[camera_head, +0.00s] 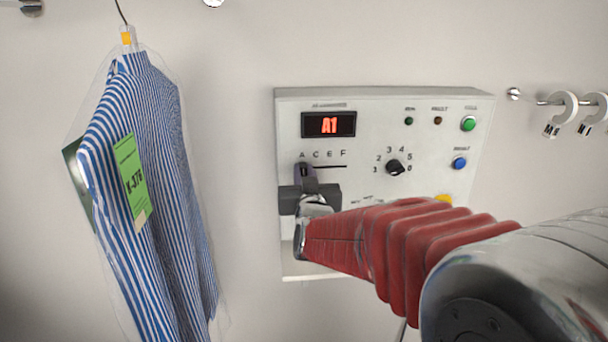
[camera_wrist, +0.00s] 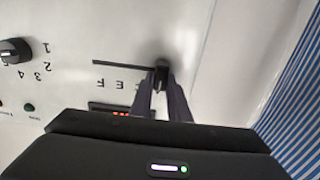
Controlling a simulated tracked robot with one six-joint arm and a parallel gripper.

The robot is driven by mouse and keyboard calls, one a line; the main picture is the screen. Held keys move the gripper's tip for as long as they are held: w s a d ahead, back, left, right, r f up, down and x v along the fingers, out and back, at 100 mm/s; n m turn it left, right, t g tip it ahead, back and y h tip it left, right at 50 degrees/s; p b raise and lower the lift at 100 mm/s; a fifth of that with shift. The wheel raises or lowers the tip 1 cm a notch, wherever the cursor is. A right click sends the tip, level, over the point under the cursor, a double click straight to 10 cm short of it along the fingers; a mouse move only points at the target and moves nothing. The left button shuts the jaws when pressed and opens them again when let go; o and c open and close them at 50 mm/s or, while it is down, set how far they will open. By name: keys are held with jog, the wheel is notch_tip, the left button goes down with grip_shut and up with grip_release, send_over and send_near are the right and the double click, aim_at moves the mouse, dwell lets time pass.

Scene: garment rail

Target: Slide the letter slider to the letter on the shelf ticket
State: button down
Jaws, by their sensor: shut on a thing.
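The letter slider (camera_wrist: 161,73) is a dark knob at the A end of a black slot, on a pale control panel (camera_head: 380,105). In the head view the letters A, C, E, F (camera_head: 323,154) run left to right above the slot. My gripper (camera_head: 305,174) is at the slot's left end; its two dark fingers (camera_wrist: 163,88) are shut on the knob in the wrist view. The red display (camera_head: 329,125) reads A1. A green ticket (camera_head: 131,182) on the bagged striped shirt seems to read K-37B. I cannot tell whether it is the shelf ticket.
A rotary knob (camera_head: 394,167) numbered around its rim, a green button (camera_head: 468,124) and a blue button (camera_head: 459,163) sit right of the slot. The striped shirt (camera_head: 165,210) hangs at the left.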

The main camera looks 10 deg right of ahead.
jog(key=shift+a, duration=0.3)
jog(key=c, duration=1.7)
grip_release()
jog(key=shift+s+a, duration=0.3)
jog(key=shift+s, duration=1.95)
jog(key=shift+s+a, duration=0.35)
jog(key=shift+s, duration=1.95)
jog(key=shift+s+a, duration=0.3)
jog(key=shift+s, duration=1.95)
